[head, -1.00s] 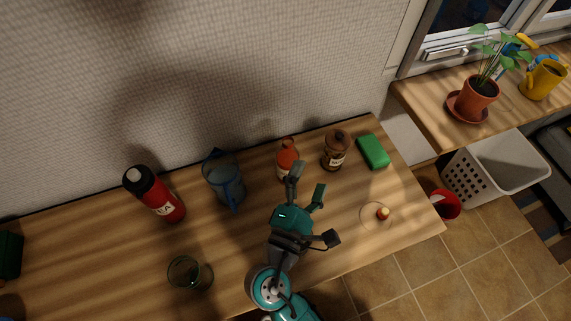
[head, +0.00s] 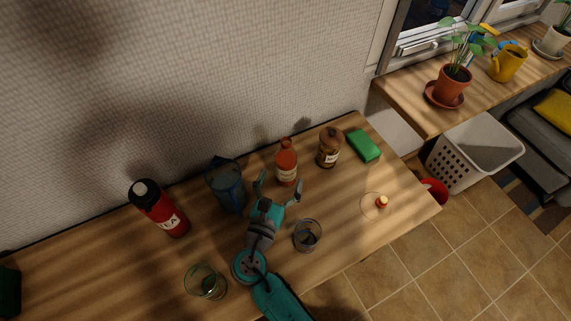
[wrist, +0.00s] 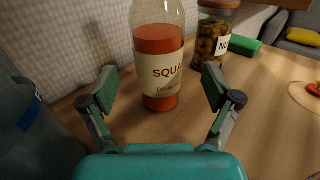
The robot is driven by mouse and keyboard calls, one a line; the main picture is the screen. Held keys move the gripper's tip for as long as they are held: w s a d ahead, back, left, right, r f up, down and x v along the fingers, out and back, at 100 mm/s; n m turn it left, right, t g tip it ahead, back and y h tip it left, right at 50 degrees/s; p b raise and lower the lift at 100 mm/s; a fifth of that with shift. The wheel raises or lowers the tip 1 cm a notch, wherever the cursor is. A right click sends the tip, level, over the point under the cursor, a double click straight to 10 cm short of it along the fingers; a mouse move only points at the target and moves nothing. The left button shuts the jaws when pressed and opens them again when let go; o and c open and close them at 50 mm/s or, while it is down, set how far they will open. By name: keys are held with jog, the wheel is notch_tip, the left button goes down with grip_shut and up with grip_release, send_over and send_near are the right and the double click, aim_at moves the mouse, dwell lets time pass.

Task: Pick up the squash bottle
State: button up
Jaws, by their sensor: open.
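The squash bottle (head: 286,163) stands upright on the wooden counter, near the wall. It is clear with an orange-red filling and a pale label; in the wrist view (wrist: 158,88) the label shows "SQUA". My gripper (head: 280,187) is just in front of it, low over the counter. In the wrist view its two fingers (wrist: 160,90) are spread apart, with the bottle standing beyond and between them. Nothing is held. The bottle's top is cut off in the wrist view.
A blue jug (head: 227,187) stands close left of the bottle, and a jar with a brown lid (head: 329,148) close right. A green block (head: 363,146) lies farther right. A glass (head: 307,236) is right of my arm. A red flask (head: 160,209) and another glass (head: 205,282) are left.

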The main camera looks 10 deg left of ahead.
aim_at(283, 173)
jog(key=w, duration=0.5)
jog(key=shift+d+r, duration=0.2)
jog(key=shift+d, duration=0.2)
jog(key=c, duration=1.6)
jog(key=shift+c, duration=0.2)
jog(key=shift+r, duration=0.1)
